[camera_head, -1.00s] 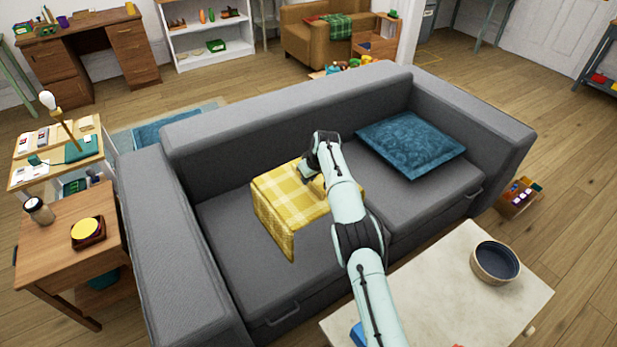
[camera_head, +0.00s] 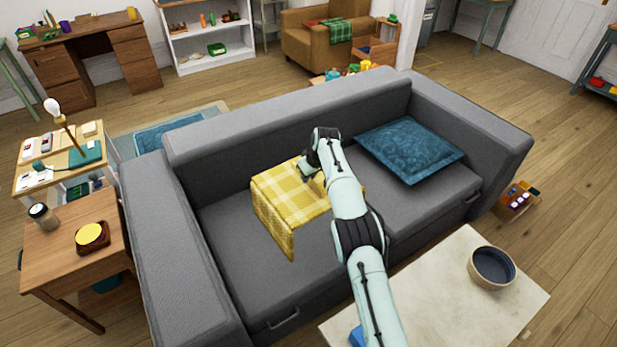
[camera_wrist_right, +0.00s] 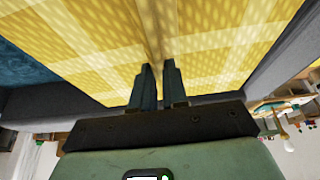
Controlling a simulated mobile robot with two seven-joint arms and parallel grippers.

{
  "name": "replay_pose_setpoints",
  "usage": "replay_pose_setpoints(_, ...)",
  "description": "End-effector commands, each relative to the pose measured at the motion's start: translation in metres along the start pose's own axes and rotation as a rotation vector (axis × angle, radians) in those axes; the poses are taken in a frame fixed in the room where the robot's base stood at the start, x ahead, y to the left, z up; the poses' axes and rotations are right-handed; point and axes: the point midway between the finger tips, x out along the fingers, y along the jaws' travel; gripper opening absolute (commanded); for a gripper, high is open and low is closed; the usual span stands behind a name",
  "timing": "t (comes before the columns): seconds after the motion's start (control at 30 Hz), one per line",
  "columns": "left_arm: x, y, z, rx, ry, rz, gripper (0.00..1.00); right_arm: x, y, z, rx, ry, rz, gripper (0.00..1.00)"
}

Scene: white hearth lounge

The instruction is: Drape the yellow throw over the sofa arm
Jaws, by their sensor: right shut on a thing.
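The yellow checked throw (camera_head: 287,198) hangs from my right gripper above the sofa's seat, with its front edge falling downward. In the right wrist view the throw (camera_wrist_right: 95,45) fills the upper part, and my right gripper (camera_wrist_right: 160,75) is shut on a fold of it. In the head view my right gripper (camera_head: 308,176) is at the throw's far right side, its fingertips mostly hidden. The grey sofa's left arm (camera_head: 180,250) is bare and lies to the left of the throw. My left gripper is not in view.
A blue cushion (camera_head: 410,150) rests on the sofa's right seat. A pale table (camera_head: 440,305) with a dark bowl (camera_head: 492,266) stands in front. A wooden side table (camera_head: 65,240) with a jar and a yellow-topped object stands left of the sofa arm.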

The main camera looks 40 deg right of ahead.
Motion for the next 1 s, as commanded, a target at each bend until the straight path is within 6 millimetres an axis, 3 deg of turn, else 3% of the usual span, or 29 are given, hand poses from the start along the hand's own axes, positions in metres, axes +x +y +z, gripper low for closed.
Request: replay_pose_setpoints(1.0, -0.065, 0.029, -0.017, 0.012, 0.033, 0.012, 1.00, -0.096, 0.000, -0.042, 0.000, 0.006, 0.000, 0.00)
